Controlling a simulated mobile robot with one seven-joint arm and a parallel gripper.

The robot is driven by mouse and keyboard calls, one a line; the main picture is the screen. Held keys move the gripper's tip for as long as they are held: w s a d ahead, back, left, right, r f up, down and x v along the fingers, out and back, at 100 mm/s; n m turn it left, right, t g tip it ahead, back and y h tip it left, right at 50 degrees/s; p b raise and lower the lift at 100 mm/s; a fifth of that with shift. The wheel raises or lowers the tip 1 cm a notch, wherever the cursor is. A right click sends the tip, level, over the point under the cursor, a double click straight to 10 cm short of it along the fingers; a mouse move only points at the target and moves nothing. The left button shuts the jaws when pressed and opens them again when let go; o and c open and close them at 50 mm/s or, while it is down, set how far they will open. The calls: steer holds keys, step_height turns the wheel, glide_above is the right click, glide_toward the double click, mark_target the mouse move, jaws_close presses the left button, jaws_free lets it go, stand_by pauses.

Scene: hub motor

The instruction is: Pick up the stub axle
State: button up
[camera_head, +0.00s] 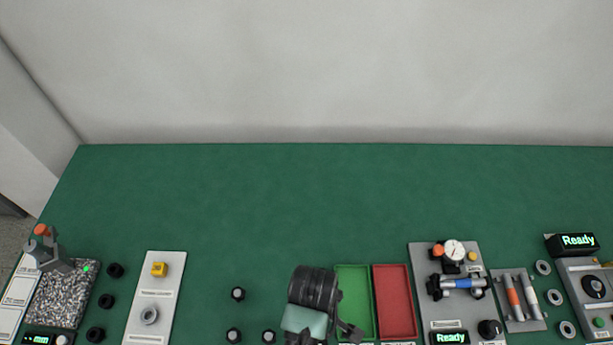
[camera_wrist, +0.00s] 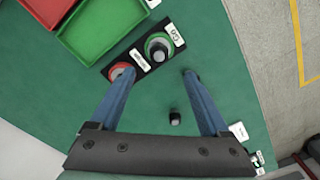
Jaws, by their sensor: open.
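The stub axle is not labelled in view. Small dark cylinders with pale tops stand on the green bench left of my arm in the head view, and one of them may be it, such as the nearest cylinder (camera_head: 268,337). In the wrist view one small dark cylinder (camera_wrist: 175,118) stands on the bench in the space between my fingers, apart from both. My gripper (camera_wrist: 159,74) is open and empty above the bench. In the head view my wrist hides the bench beneath it, and my fingertips are partly cut off.
A gauge block (camera_wrist: 145,62) has a red ring and a green ring marked Go, which holds a grey-topped part. Green (camera_head: 343,302) and red (camera_head: 394,302) trays stand right of my arm. A dial-gauge fixture (camera_head: 418,262) stands further right. The bench's back half is clear.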

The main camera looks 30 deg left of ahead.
step_height(320, 180, down, 5)
steer(key=shift+a+r, duration=0.1)
steer(key=shift+r, duration=0.1)
steer(key=shift+w+f+p, duration=0.1)
steer(key=shift+f+p, duration=0.4)
steer(key=shift+f, duration=2.2)
jaws_close()
